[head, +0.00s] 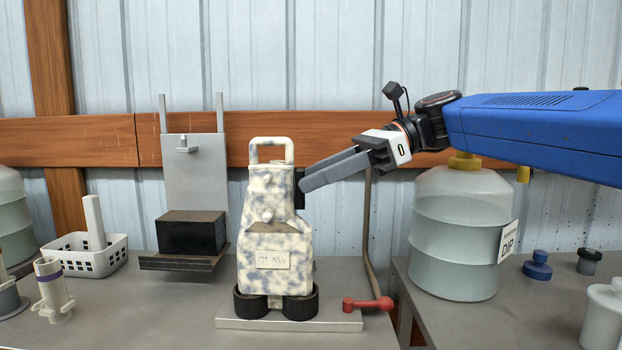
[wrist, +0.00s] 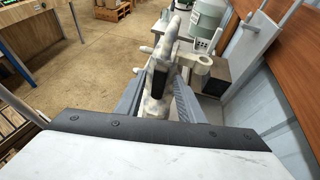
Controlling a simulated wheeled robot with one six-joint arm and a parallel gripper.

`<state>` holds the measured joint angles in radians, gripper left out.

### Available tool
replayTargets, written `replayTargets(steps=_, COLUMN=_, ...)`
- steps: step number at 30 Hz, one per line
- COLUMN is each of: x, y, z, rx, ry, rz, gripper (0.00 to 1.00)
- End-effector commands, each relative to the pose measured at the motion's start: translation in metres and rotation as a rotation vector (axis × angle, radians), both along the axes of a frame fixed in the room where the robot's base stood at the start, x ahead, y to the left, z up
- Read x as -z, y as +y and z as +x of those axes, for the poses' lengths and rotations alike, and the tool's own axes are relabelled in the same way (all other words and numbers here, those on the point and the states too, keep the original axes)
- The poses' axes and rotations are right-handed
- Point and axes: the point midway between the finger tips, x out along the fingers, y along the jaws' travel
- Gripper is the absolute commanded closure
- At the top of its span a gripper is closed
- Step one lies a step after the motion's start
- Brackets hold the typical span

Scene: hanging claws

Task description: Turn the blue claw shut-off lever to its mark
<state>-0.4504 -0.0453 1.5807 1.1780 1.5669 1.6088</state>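A cream claw unit with blue-grey mottling (head: 275,215) stands upright on a flat metal plate (head: 290,324) on the grey bench. A red lever (head: 369,303) with a round knob lies at the plate's right end. I cannot make out a mark for it. My gripper (head: 305,181) reaches in from the right, its fingertips beside a dark block on the unit's upper right side. In the wrist view the fingers (wrist: 160,92) are apart, with the mottled unit (wrist: 168,55) between and beyond them.
A black box (head: 190,233) on a metal bracket and a white basket (head: 85,254) stand left. A large jug (head: 460,232) labelled DIP, a blue cap (head: 537,266) and a white pot (head: 605,315) are on the right bench. A hose runs behind the lever.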

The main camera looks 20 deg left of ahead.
Motion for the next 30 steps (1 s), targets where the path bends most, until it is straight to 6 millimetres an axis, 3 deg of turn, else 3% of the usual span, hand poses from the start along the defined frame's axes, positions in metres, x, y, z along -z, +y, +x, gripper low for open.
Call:
replayTargets(steps=13, x=0.0037, y=0.0074, z=-0.0036, rx=0.0, ry=0.0, rz=0.0, gripper=0.65)
replayTargets(steps=18, x=0.0037, y=0.0073, z=-0.0035, rx=0.0, ry=0.0, rz=0.0, gripper=1.0)
replayTargets(steps=30, x=0.0033, y=0.0066, z=-0.0061, rx=0.001, ry=-0.053, rz=0.011, gripper=1.0)
